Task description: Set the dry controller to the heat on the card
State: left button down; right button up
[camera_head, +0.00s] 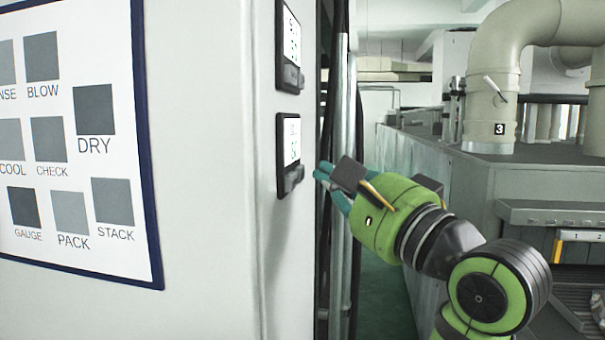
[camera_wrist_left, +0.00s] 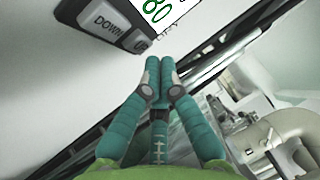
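The lower controller (camera_head: 290,155) is a dark box with a white display on the side of the pale cabinet. In the left wrist view its display (camera_wrist_left: 163,8) shows green digits that look like 80, partly cut off, with a label reading DRY. Its DOWN button (camera_wrist_left: 107,25) and UP button (camera_wrist_left: 140,43) sit beside the display. My left gripper (camera_head: 319,174) has teal fingers drawn together, empty, just right of the lower controller's buttons. Its fingertips (camera_wrist_left: 160,64) show near the UP button; contact is not clear. No card with a readable heat shows. My right gripper is not in view.
A second controller (camera_head: 290,45) hangs above the first. A blue-framed board (camera_head: 90,265) of grey squares with step names, DRY among them, is on the cabinet (camera_head: 215,220). Vertical pipes (camera_head: 340,200) run behind my gripper. Large ducting (camera_head: 495,80) stands at the right.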

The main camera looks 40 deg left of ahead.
pick_arm(q)
jog(key=shift+a, duration=0.1)
jog(key=shift+s+a+b, duration=0.25)
jog(key=shift+a+b, duration=0.05)
jog(key=shift+s+a, duration=0.2)
jog(key=shift+a, duration=0.1)
dwell(1.0)
dwell(0.3)
jog(key=shift+w+d+b, duration=0.4)
jog(key=shift+d, duration=0.25)
jog(key=shift+d, duration=0.1)
jog(key=shift+w+d, duration=0.45)
jog(key=shift+d, duration=0.25)
jog(key=shift+w+d, duration=0.4)
jog(key=shift+d, duration=0.25)
jog(key=shift+w+d, duration=0.45)
jog(key=shift+d, duration=0.25)
